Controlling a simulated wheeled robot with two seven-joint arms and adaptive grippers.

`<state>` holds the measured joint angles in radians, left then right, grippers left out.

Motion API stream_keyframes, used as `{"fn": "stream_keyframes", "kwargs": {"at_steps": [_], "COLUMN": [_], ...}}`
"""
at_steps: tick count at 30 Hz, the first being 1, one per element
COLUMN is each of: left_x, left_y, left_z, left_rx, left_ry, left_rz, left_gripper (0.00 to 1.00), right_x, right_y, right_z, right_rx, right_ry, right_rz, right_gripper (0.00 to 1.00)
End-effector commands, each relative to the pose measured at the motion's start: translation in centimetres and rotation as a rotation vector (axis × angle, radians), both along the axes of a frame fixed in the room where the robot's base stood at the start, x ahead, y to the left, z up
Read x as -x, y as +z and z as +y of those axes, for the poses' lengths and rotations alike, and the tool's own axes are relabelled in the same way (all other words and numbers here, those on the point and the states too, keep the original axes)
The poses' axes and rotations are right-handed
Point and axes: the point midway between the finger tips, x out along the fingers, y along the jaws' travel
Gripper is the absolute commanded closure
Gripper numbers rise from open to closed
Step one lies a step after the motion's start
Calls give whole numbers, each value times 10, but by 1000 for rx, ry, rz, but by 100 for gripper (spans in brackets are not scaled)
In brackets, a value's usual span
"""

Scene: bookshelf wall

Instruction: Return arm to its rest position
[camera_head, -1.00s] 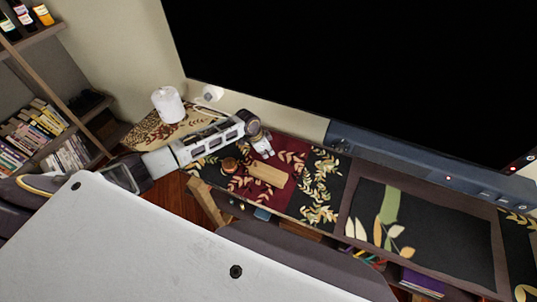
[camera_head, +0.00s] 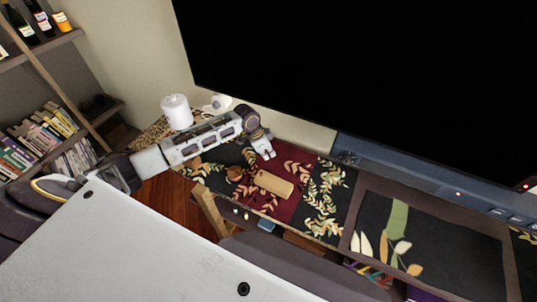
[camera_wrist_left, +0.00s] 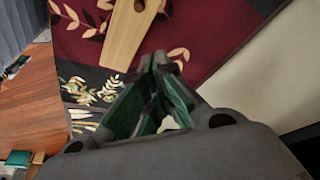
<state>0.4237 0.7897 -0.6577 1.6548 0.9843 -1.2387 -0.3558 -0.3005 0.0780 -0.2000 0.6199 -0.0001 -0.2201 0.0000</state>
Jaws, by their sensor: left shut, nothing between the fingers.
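My left arm reaches in from the left in the head view, over the table with the patterned cloth. Its gripper (camera_head: 264,146) is above the cloth's dark red part, left of and beyond a small wooden board (camera_head: 273,184), and apart from it. In the left wrist view the fingers (camera_wrist_left: 165,66) come together at the tips with nothing between them. The wooden board (camera_wrist_left: 128,34) lies on the cloth past the fingertips. My right gripper is not in view.
A white cylinder (camera_head: 177,111) stands at the table's back left. A small brown round object (camera_head: 235,173) lies near the board. A large black screen (camera_head: 370,70) rises behind the table. Bookshelves (camera_head: 40,140) stand at the left.

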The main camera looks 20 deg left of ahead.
Motion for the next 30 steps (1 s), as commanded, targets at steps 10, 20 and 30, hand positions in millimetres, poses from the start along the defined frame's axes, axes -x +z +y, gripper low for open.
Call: {"fn": "stream_keyframes", "kwargs": {"at_steps": [10, 20, 30], "left_x": [0, 20, 68], "left_y": [0, -9, -17], "left_z": [0, -27, -83], "left_rx": [0, 10, 35], "left_ry": [0, -15, -13], "left_rz": [0, 7, 2], "left_gripper": [100, 100, 100], "right_x": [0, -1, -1], "right_y": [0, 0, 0], "right_z": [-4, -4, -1], "right_rx": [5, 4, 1], "right_ry": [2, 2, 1], "right_rz": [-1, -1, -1], "right_gripper": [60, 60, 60]}}
